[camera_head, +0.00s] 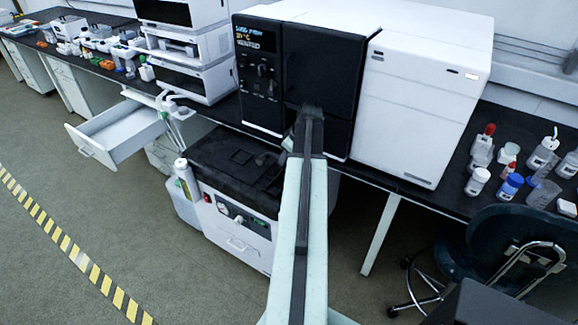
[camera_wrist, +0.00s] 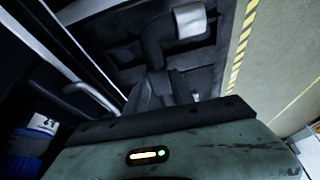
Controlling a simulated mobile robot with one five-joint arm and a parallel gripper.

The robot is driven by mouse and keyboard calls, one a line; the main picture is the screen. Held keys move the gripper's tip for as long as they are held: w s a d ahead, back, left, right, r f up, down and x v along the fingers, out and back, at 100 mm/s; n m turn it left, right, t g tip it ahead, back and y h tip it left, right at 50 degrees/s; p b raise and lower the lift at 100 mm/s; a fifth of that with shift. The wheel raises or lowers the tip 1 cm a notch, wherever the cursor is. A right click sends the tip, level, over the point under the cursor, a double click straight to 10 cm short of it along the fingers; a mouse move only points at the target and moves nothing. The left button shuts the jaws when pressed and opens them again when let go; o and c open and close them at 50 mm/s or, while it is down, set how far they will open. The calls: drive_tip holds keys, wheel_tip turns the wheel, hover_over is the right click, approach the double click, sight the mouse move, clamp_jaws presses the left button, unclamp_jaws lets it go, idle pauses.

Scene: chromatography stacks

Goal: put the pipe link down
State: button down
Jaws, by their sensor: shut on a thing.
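In the wrist view my gripper (camera_wrist: 168,88) points away from the camera, its dark fingers close together. A dark bent piece with a pale grey end (camera_wrist: 190,21) shows just beyond the fingers; it looks like the pipe link. The dark fingers and dark background blend, so the exact grip is hard to make out. In the head view my arm reaches up the middle, its tip in front of the black instrument face (camera_head: 322,85) and near the black-topped pump unit (camera_head: 222,150). There the arm hides the held piece.
The black top of the pump unit is largely bare. An open white drawer (camera_head: 120,135) juts out at the left. A dark chair (camera_head: 510,245) is at the lower right. Striped floor tape (camera_head: 75,256) runs at the left.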

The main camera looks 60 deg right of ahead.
drive_tip(key=shift+s+d, duration=0.15)
drive_tip(key=shift+d, duration=0.05)
drive_tip(key=shift+s+d+f, duration=0.2)
drive_tip(key=shift+s+d, duration=0.2)
drive_tip(key=shift+d, duration=0.05)
wheel_tip(320, 180, down, 4)
drive_tip(key=b, duration=0.4)
drive_tip(key=shift+w+a+r, duration=0.1)
drive_tip(key=shift+a+r, duration=0.05)
drive_tip(key=shift+r, duration=0.25)
drive_tip(key=shift+f+b, duration=0.45)
drive_tip(key=shift+f, duration=0.2)
drive_tip(key=c, duration=1.1)
unclamp_jaws()
drive_tip(key=shift+r, duration=0.1)
